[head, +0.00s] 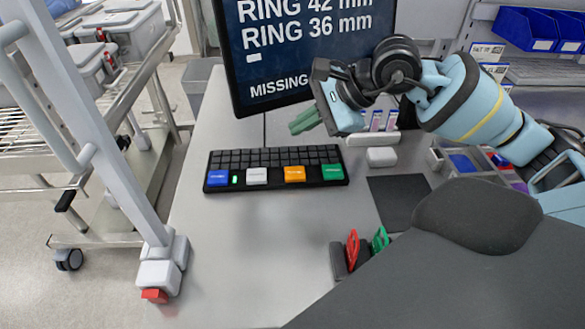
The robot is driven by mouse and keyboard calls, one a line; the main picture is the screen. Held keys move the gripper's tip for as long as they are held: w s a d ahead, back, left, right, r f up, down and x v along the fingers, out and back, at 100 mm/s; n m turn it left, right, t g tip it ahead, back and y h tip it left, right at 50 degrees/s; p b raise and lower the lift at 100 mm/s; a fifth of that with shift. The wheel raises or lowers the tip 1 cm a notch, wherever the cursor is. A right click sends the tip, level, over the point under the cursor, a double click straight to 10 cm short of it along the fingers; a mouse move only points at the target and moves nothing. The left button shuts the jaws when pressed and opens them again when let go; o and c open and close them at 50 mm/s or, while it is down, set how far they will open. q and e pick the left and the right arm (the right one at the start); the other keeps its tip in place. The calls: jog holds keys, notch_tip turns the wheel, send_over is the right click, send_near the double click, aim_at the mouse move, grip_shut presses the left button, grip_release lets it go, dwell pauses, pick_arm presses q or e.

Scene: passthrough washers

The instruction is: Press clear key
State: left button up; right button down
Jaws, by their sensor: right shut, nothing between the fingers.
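A black keyboard (276,158) lies on the grey worktop. Its front row has large blue (218,177), white (257,176), orange (294,174) and green (332,172) keys. Their labels are too small to read, so I cannot tell which is the clear key. My right gripper (304,121) has green fingertips, shut and empty. In the picture it is above the keyboard's right part, in front of the screen's lower edge, and appears apart from the keys. My left gripper is not in view.
A dark screen (305,55) reads "RING 42 mm", "RING 36 mm" and "MISSING". A small white box (381,157) and a dark mat (397,200) lie right of the keyboard. Red and green clips stand in front. A wire rack is at left. The worktop before the keyboard is clear.

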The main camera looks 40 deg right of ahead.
aim_at(300, 173)
notch_tip(300, 173, down, 9)
jog(key=b, duration=0.5)
jog(key=shift+w, duration=0.1)
jog(key=shift+r, duration=0.1)
pick_arm(q)
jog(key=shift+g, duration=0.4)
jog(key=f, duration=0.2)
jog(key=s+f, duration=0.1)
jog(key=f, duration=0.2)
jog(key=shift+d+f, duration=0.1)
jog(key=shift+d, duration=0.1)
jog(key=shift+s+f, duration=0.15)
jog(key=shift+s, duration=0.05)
jog(key=shift+b, duration=0.3)
dwell(0.5)
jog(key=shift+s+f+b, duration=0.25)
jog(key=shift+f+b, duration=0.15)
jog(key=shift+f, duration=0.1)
pick_arm(e)
jog(key=shift+f, duration=0.45)
